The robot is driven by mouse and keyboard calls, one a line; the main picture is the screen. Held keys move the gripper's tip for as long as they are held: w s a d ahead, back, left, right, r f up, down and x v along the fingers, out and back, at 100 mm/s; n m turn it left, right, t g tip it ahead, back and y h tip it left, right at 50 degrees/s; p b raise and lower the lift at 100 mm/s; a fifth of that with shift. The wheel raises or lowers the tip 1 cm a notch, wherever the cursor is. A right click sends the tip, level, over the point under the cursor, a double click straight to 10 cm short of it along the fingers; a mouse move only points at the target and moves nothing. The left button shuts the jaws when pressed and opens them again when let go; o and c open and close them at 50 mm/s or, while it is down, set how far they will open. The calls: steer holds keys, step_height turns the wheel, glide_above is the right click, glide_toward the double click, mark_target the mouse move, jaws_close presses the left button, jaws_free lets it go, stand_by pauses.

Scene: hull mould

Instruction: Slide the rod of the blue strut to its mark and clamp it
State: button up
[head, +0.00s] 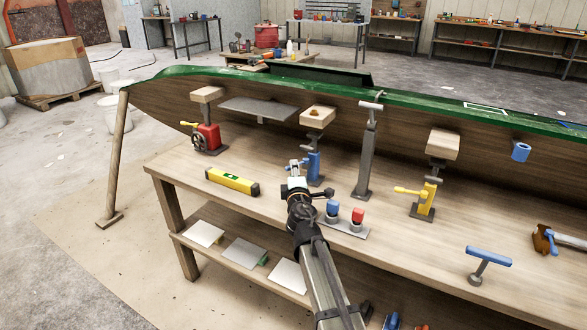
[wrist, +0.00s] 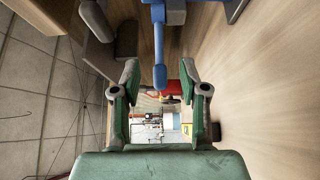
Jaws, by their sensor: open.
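The blue strut (head: 314,166) stands upright on the wooden bench under the boat hull, with a grey metal rod (head: 313,142) rising from it to a wooden pad (head: 317,116) at the hull. A blue lever sticks out to its left. In the wrist view the lever (wrist: 159,50) points down, its rounded end between my fingertips. My gripper (head: 296,181) is just in front of the strut, also seen in the wrist view (wrist: 160,78). Its green-padded fingers are open, with gaps on both sides of the lever. I cannot make out the mark on the rod.
A red jack (head: 208,138) and yellow level (head: 232,181) are to the left. A grey post (head: 366,150) and yellow strut (head: 425,198) stand right. Blue and red knobs (head: 345,212) sit close beside my wrist. A blue T-handle (head: 488,262) stands at right front. The green-edged hull (head: 270,93) overhangs the bench.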

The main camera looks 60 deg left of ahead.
steer(key=v, duration=0.8)
steer(key=shift+s+d, duration=0.15)
